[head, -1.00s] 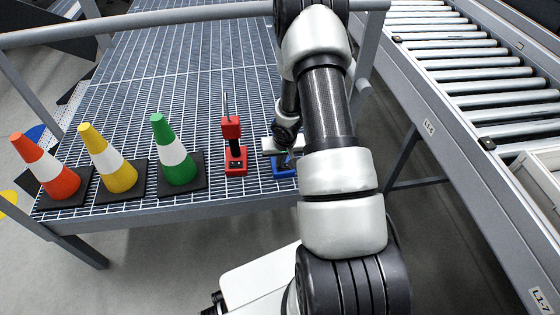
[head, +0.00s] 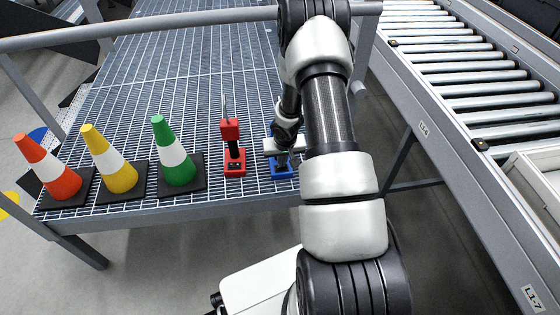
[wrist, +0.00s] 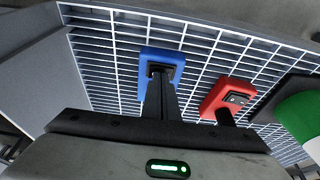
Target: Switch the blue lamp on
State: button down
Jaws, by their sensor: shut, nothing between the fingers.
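The blue lamp (head: 281,174) stands on the grating near the platform's front edge, partly hidden by my arm in the head view. Its blue base (wrist: 150,53) shows in the wrist view around the tips of my fingers. My gripper (wrist: 160,72) is shut and empty, its fingertips over the switch area of that base. They cover the switch, and I cannot tell whether they touch it. The head view shows my gripper (head: 287,157) just above the base. I cannot see whether the lamp is lit.
A red lamp (head: 235,160) stands just left of the blue one. Green (head: 178,172), yellow (head: 118,177) and orange (head: 58,180) cones stand further left. A roller conveyor (head: 480,90) runs along the right. The grating behind the lamps is clear.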

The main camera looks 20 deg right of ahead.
jog(key=r+p, duration=0.2)
jog(key=r, duration=0.1)
jog(key=r+p, duration=0.1)
jog(key=r, duration=0.1)
jog(key=shift+w+a+r, duration=0.1)
jog(key=shift+a+r, duration=0.05)
jog(key=shift+a, duration=0.2)
notch_tip(320, 180, up, 8)
jog(key=p, duration=0.2)
send_over(280, 169)
jog(key=s+a, duration=0.2)
jog(key=shift+a, duration=0.2)
jog(key=shift+s, duration=0.1)
